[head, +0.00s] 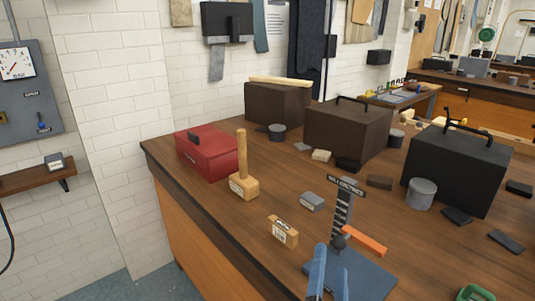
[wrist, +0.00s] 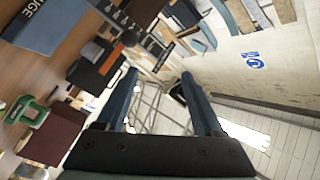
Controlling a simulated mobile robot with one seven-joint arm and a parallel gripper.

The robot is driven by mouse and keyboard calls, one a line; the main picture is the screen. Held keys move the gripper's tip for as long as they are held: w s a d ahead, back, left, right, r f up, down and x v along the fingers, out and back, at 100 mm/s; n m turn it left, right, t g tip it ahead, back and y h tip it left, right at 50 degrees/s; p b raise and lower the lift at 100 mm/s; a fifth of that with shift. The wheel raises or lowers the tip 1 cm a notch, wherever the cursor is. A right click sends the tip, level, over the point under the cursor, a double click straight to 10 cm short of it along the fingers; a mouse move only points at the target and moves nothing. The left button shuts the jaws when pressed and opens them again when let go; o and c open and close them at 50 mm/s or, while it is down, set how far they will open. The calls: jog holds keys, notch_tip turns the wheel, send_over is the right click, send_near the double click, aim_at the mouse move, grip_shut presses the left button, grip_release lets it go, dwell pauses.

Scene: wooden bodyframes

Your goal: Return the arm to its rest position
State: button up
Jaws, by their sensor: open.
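My gripper (wrist: 158,78) shows in the wrist view as two dark blue fingers, spread apart with nothing between them. Beyond them are a pale wall, windows and metal framing, all tilted sideways. In the head view, a blue finger-like part at the bottom centre appears to be mine, in front of the gauge stand. The rest of my arm is out of the head view. The gauge stand has a blue base (head: 368,277), a dark upright (head: 342,212) and an orange arm (head: 364,240).
The wooden bench (head: 270,205) holds a red box (head: 207,156), a mallet (head: 243,186), a small wooden block (head: 283,232), a brown case (head: 348,132), a black case (head: 458,172) and a grey tin (head: 420,195). A white brick wall (head: 120,120) stands behind; floor shows at lower left.

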jog(key=a+r+n+t+y+p, duration=0.1)
jog(key=a+r+n+t+p, duration=0.15)
jog(key=r, duration=1.05)
jog(key=a+r+n+t+p, duration=0.1)
jog(key=a+r+n+t, duration=0.2)
jog(key=r, duration=1)
jog(key=s+a+r+n+t+y, duration=0.1)
jog(key=s+a+r+n, duration=0.1)
jog(key=r, duration=0.4)
jog(key=s+a+r+n+t+y+p, duration=0.1)
jog(key=s+a+r+n+y, duration=0.1)
jog(key=r, duration=0.5)
jog(key=s+a+r+n+t+y+p, duration=0.1)
jog(key=s+a+r+n+t, duration=0.1)
jog(key=s+r+n, duration=0.2)
notch_tip(320, 180, up, 2)
jog(key=shift+s+a+r, duration=0.25)
jog(key=shift+s+a, duration=0.05)
jog(key=shift+s, duration=0.7)
